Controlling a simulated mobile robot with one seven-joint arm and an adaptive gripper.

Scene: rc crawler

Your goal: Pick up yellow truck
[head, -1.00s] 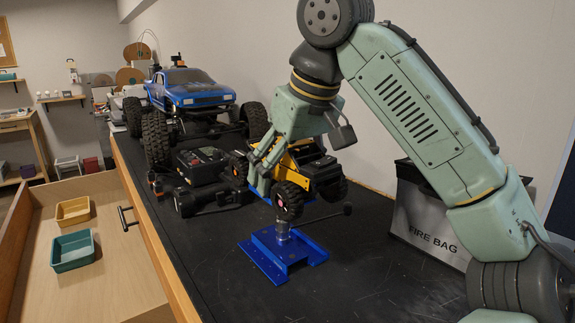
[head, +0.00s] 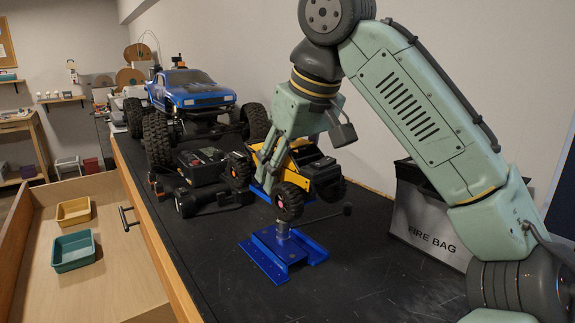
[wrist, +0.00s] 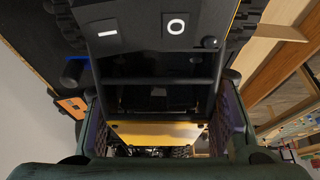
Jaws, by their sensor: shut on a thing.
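The yellow truck (head: 302,154) has a yellow body, black upper parts and black knobby wheels. In the head view it sits over a blue stand (head: 284,254) with a grey post; I cannot tell whether it still touches the post. My gripper (head: 271,182) comes down from above and is shut on the truck's body. In the wrist view the truck's black part with white marks (wrist: 150,27) and a yellow panel (wrist: 157,132) fill the space between my fingers. The fingertips are partly hidden by the truck.
A large blue truck (head: 197,92) stands behind on the black bench top (head: 345,275). A black charger-like box (head: 202,165) lies close left of the yellow truck. A fire bag (head: 430,215) stands right. An open drawer (head: 110,245) holds two small trays.

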